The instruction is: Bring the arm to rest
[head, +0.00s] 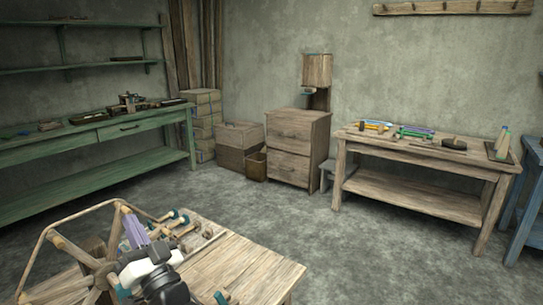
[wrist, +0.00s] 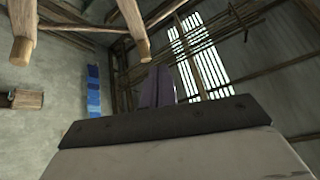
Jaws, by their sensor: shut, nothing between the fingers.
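My gripper (head: 131,220) is at the lower left of the head view, at the end of my black and white arm. Its grey-purple fingers are together and empty; they also show in the wrist view (wrist: 157,84), pointing up past the dark gripper body. In the head view it appears close to a wooden wheel-like frame (head: 58,241). I cannot tell whether they touch.
A wooden bench (head: 240,268) with pegs or spools is beside the gripper. A green table (head: 95,137), a drawer cabinet (head: 297,147) and a tool table (head: 425,158) stand farther back. The floor between is clear. Wooden bars (wrist: 133,25) show in the wrist view.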

